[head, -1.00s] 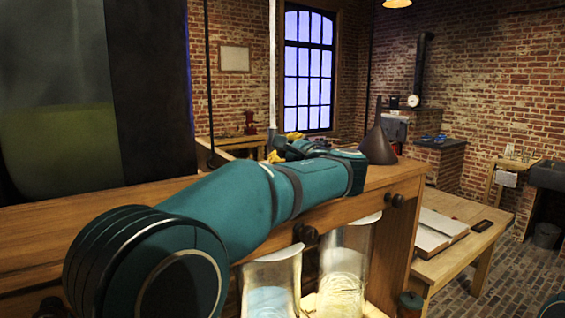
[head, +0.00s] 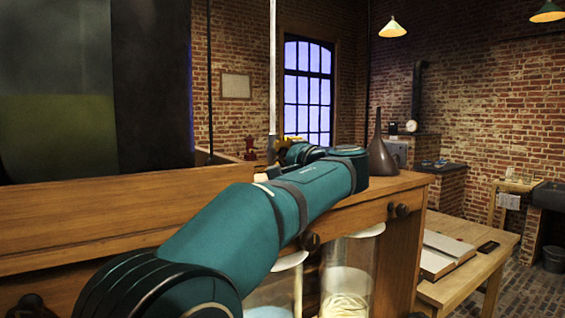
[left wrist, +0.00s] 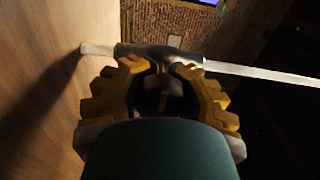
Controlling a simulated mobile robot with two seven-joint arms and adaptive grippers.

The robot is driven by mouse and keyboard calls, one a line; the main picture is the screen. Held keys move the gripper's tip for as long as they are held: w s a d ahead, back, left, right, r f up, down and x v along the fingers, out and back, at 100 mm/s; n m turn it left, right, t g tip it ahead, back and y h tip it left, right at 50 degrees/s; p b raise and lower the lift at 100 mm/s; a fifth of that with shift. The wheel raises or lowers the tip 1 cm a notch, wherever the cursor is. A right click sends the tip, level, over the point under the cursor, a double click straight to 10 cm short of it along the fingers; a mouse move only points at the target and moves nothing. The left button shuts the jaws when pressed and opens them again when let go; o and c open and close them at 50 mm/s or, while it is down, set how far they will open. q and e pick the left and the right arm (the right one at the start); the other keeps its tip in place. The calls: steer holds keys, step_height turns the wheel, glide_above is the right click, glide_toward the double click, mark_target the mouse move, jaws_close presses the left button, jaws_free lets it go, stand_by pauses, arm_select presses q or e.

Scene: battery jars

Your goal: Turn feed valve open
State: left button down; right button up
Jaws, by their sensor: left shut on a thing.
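The feed valve (left wrist: 165,55) is a grey metal body on a pale pipe (left wrist: 255,73) in the left wrist view. My left gripper (left wrist: 163,72) has yellow fingers closed around a dark part of the valve, just beside the pipe. The exact grip is in shadow. My right gripper is not in view.
A wooden bench (head: 100,225) runs across the front, with dark knobs (head: 403,210) on its face. A dark funnel (head: 380,155) stands on its right end. Glass jars (head: 347,275) stand below. A side table (head: 470,235) holds an open book (head: 447,255).

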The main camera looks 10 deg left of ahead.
arm_select(q)
steer(key=shift+d+f, duration=0.25)
steer(key=shift+f, duration=0.1)
steer(key=c, duration=0.5)
jaws_free()
steer(key=shift+s+r, duration=0.1)
steer(key=shift+r, duration=0.1)
steer(key=shift+a, duration=0.1)
steer(key=shift+r, duration=0.1)
steer(key=v, duration=1.2)
